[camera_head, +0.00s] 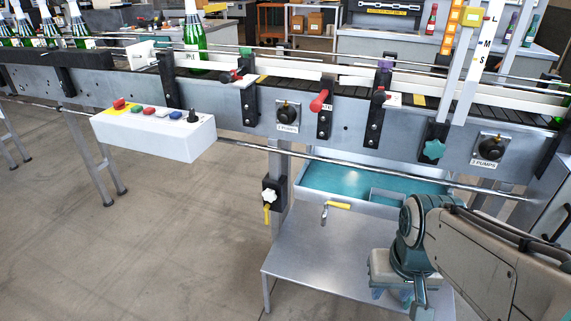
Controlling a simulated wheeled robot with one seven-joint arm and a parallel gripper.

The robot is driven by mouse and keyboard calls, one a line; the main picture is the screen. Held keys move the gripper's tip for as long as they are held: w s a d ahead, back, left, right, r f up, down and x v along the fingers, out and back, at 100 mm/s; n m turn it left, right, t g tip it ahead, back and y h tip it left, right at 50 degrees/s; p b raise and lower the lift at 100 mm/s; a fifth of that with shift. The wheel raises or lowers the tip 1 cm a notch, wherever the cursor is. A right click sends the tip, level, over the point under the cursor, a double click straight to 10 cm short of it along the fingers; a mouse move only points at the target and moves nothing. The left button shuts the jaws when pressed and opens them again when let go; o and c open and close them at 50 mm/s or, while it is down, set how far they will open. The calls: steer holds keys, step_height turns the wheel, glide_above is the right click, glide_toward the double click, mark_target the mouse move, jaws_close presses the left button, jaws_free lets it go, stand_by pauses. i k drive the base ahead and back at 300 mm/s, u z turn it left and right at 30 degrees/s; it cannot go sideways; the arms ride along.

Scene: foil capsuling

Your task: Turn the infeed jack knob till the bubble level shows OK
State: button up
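A white star-shaped knob (270,197) sits on a black bracket clamped to the conveyor's support leg, left of centre. It looks like the jack knob, but I see no label on it. A short yellow piece (267,214) hangs just below it. I cannot make out a bubble level or an OK mark. My gripper (391,294) points down over the right part of the low metal shelf, well right of the white knob and apart from it. My wrist hides most of its fingers, so their opening is unclear.
The conveyor (225,100) runs across the view, carrying green bottles (194,45). A white button box (155,132) juts out at left. A teal basin (345,180) with a yellow-handled valve (337,206) sits above the metal shelf (310,255). The floor at left is clear.

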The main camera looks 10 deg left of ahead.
mark_target(269, 195)
steer(key=u, duration=0.5)
steer(key=i, duration=0.8)
steer(key=u, duration=0.75)
